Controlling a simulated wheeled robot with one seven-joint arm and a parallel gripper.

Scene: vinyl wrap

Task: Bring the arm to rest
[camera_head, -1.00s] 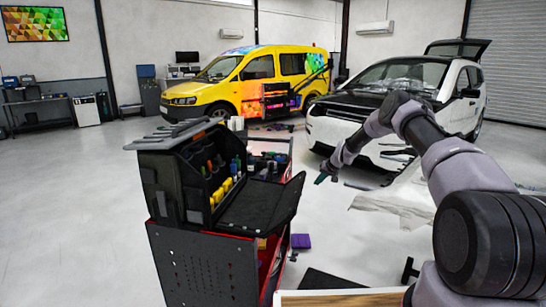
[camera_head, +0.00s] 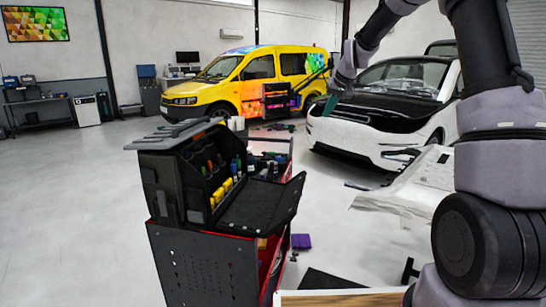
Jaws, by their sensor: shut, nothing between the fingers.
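My arm rises along the right side of the head view, its upper part running out of the top edge and its end hanging down again. My gripper (camera_head: 331,104) is at the lower end, pointing down, in front of the gap between the yellow van and the white car. It is small in the picture, with dark greenish fingers that are shut and hold nothing. It is raised and apart from everything near it, above and to the right of the tool bag.
A black tool bag (camera_head: 180,190) stands open on a red and black cart (camera_head: 205,268) at centre. A yellow van (camera_head: 225,88) and a white car (camera_head: 350,140) with a black bonnet stand behind. A pale sheet (camera_head: 395,197) lies right. The left floor is clear.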

